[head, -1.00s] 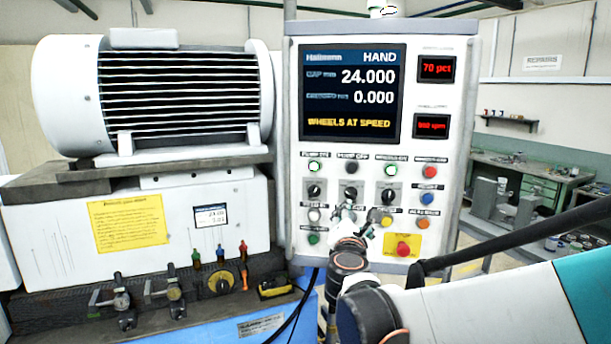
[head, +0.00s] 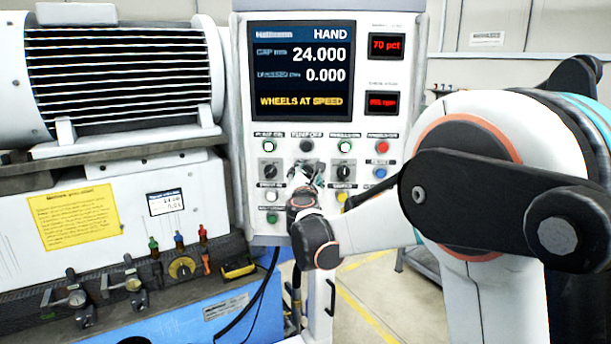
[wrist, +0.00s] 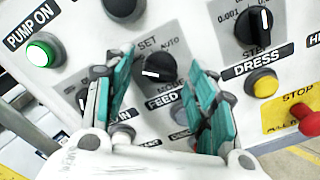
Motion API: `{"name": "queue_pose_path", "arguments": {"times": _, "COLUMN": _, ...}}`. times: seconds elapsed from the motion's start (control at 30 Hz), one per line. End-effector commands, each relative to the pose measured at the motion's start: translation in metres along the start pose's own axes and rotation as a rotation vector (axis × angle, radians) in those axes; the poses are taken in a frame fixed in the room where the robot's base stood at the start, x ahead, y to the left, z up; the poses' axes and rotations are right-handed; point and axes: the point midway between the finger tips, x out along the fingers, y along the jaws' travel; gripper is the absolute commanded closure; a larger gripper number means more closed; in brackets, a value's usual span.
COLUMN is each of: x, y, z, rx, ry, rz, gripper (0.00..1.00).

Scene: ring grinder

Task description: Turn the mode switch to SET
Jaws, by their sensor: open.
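The mode switch is a black rotary knob (wrist: 155,68) on a grey plate in the wrist view, with SET printed above it and AUTO to its upper right. The knob has a white mark; which label it points at is hard to tell. My gripper (wrist: 163,76) is open, its teal fingers on the left and right of the knob, with no clear contact. In the head view my gripper (head: 306,174) is in front of the panel's middle knob and mostly hides it. The panel screen (head: 302,70) reads HAND and WHEELS AT SPEED.
Other knobs flank the switch: one at right (wrist: 262,22) above a yellow button (wrist: 262,84). A lit green PUMP ON button (wrist: 42,50) is at left. A red stop button (wrist: 308,121) on yellow is at lower right. The grinder's motor (head: 125,80) stands left of the panel.

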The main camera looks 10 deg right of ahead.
Motion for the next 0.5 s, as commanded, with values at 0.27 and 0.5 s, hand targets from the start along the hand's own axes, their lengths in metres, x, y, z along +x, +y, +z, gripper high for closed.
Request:
{"name": "queue_pose_path", "arguments": {"times": 0.27, "x": 0.0091, "y": -0.0004, "z": 0.0, "rx": 0.0, "ry": 0.0, "rz": 0.0, "gripper": 0.48}}
{"name": "queue_pose_path", "arguments": {"times": 0.5, "x": 0.0088, "y": -0.0004, "z": 0.0001, "rx": 0.0, "ry": 0.0, "rz": -0.001, "gripper": 0.69}}
